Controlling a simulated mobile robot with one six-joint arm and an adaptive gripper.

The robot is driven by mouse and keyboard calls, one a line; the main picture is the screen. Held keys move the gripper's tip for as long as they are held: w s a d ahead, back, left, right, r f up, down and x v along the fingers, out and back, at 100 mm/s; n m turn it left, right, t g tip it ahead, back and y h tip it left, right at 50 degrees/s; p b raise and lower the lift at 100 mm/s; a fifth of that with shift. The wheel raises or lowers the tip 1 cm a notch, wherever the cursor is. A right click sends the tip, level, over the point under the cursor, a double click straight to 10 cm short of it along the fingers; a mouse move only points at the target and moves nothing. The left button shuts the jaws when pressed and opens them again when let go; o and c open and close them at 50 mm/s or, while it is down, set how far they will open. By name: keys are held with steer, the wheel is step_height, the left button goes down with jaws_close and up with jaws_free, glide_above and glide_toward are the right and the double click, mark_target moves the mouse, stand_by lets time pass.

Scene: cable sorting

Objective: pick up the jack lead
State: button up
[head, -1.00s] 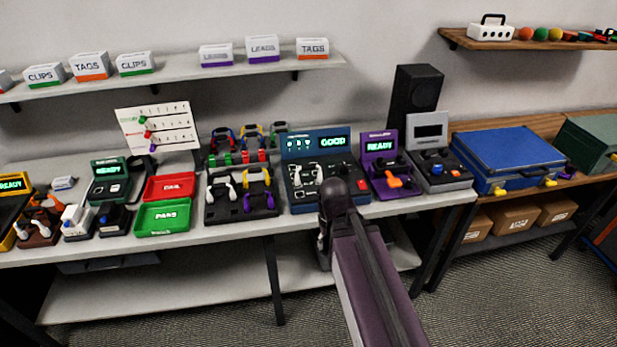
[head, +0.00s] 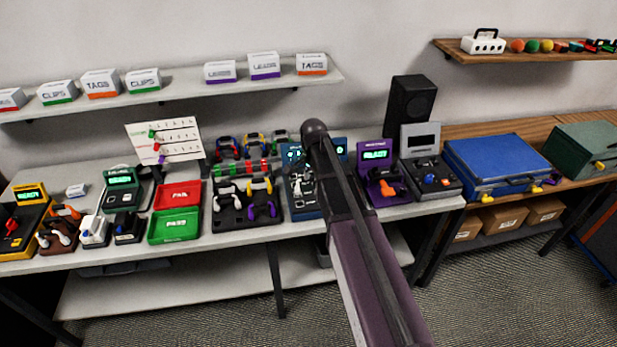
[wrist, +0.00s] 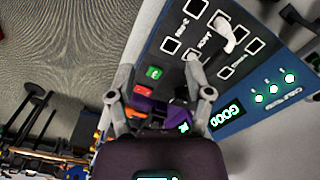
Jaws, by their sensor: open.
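A white lead (wrist: 230,36), which appears to be the jack lead, sits on the blue test station (wrist: 190,85) in the wrist view, by sockets with small, hard-to-read labels. The station's display reads GOOD. My gripper (wrist: 162,88) is open, its two fingers apart with nothing between them; the lead is beyond the fingertips.
A purple station (head: 374,175) reading READY stands right of the blue one. A dark holder with white, yellow and purple leads (head: 230,215) is on its left, then the green PASS tray (head: 175,228) and red FAIL tray (head: 178,194). A black speaker (head: 410,100) stands behind.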

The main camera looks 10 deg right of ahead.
steer(key=w+r+m+p, duration=0.4)
steer(key=w+r+m, duration=0.2)
steer(key=w, duration=0.3)
steer(key=shift+w+p, duration=0.3)
steer(key=shift+w, duration=0.1)
steer(key=shift+a+f, duration=0.1)
steer(key=shift+f, duration=0.05)
step_height(320, 180, down, 8)
steer(key=b, duration=0.8)
steer(key=shift+f+b, duration=0.2)
steer(key=shift+b, duration=0.1)
steer(key=shift+s+d+f+b, duration=0.1)
steer(key=shift+f+b, duration=1.2)
steer(key=shift+b, duration=0.05)
steer(key=shift+s+d+f+b, duration=0.1)
steer(key=shift+f+b, duration=1.2)
jaws_close()
